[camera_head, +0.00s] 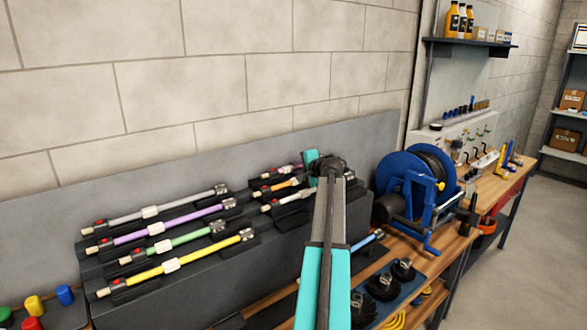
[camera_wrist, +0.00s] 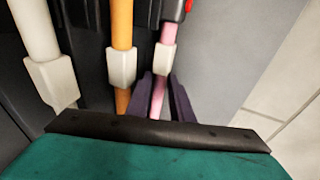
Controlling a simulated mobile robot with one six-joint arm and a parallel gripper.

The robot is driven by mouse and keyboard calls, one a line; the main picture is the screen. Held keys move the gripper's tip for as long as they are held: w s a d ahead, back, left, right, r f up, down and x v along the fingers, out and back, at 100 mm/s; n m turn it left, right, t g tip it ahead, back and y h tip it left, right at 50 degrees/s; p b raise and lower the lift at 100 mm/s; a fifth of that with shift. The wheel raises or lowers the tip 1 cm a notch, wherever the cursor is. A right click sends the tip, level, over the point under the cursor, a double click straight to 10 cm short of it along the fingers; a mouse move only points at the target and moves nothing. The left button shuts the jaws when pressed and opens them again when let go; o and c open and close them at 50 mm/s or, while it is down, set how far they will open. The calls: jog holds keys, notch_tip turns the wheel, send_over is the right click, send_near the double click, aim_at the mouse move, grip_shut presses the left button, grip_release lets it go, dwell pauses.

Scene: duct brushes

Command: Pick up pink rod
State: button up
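The pink rod (camera_wrist: 158,101) has a pale collar and lies at the right end of a row of rods in the wrist view. In the head view the pink rod (camera_head: 283,171) lies at the back of the rack, its right end near my teal wrist part. The dark fingers of my gripper (camera_wrist: 164,98) stand on either side of the pink rod, just beyond its collar, and look slightly apart from it. The fingers are hidden behind my arm in the head view.
An orange rod (camera_wrist: 122,40) lies close beside the pink one, then a white rod (camera_wrist: 36,28). The dark rack (camera_head: 190,290) also holds grey, purple, green and yellow rods. A grey panel stands behind it. A blue reel (camera_head: 400,180) is to the right.

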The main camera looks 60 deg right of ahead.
grip_shut()
jog(key=shift+r, duration=0.25)
jog(key=shift+r+b, duration=0.8)
jog(key=shift+r, duration=0.5)
jog(key=shift+s+a+r, duration=0.1)
jog(key=shift+s+r, duration=0.05)
jog(key=shift+r, duration=0.1)
jog(key=s+a+b, duration=0.2)
jog(key=s+a, duration=0.1)
jog(key=s, duration=0.4)
jog(key=s+a+r+b, duration=0.1)
jog(key=s+a+b, duration=0.1)
jog(key=s+a, duration=0.2)
jog(key=s, duration=0.3)
jog(key=shift+r+b, duration=0.25)
jog(key=shift+b, duration=0.05)
jog(key=shift+s, duration=0.15)
